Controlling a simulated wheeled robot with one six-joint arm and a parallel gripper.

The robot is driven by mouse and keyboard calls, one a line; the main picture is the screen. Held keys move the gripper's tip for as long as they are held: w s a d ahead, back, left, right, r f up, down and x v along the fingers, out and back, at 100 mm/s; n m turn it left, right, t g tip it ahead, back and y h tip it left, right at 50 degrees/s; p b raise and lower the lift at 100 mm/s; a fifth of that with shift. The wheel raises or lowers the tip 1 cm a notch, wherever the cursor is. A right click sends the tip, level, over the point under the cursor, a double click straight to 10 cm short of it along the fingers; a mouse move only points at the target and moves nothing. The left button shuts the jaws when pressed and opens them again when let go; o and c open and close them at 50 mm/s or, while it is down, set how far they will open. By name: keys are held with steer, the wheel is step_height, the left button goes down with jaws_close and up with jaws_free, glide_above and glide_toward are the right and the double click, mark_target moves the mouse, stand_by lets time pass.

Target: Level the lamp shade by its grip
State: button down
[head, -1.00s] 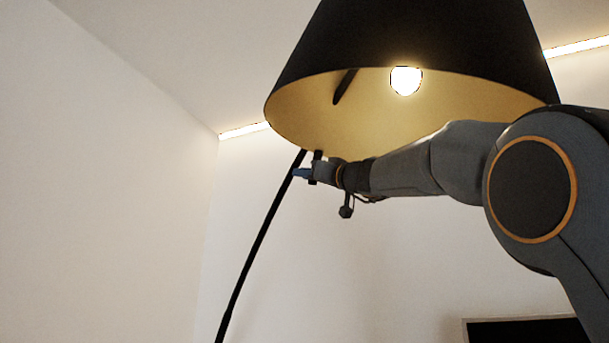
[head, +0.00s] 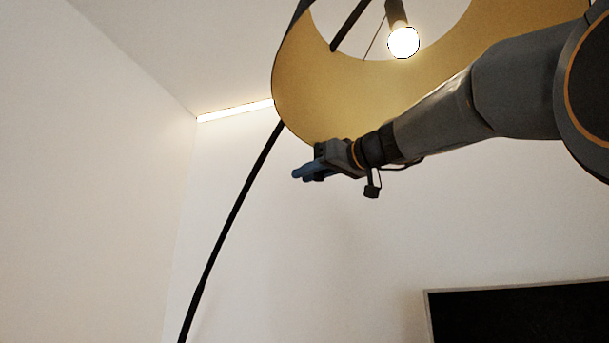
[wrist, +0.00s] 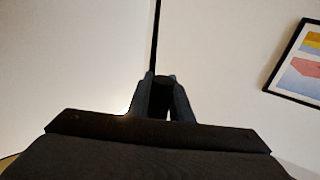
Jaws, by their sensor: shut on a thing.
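The lamp shade (head: 330,95) hangs at the top of the head view, with its gold inside and wide lower opening facing me. It is cut off by the top edge, so its full tilt is hard to judge. A lit bulb (head: 403,42) shows inside it. My gripper (head: 307,172) is at the shade's lower rim, left of the arm. In the wrist view its two fingers (wrist: 163,95) are closed around a small dark piece, the grip (wrist: 162,79). The grip is mostly hidden by the fingers in the head view.
The lamp's thin black curved pole (head: 232,215) runs down left of my gripper. A dark framed panel (head: 520,315) is on the wall at lower right. A framed picture (wrist: 300,65) hangs at right in the wrist view. Open space lies below my gripper.

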steer(key=c, duration=1.6)
jaws_free()
steer(key=b+v, duration=0.3)
steer(key=v, duration=0.5)
steer(key=shift+w, duration=0.1)
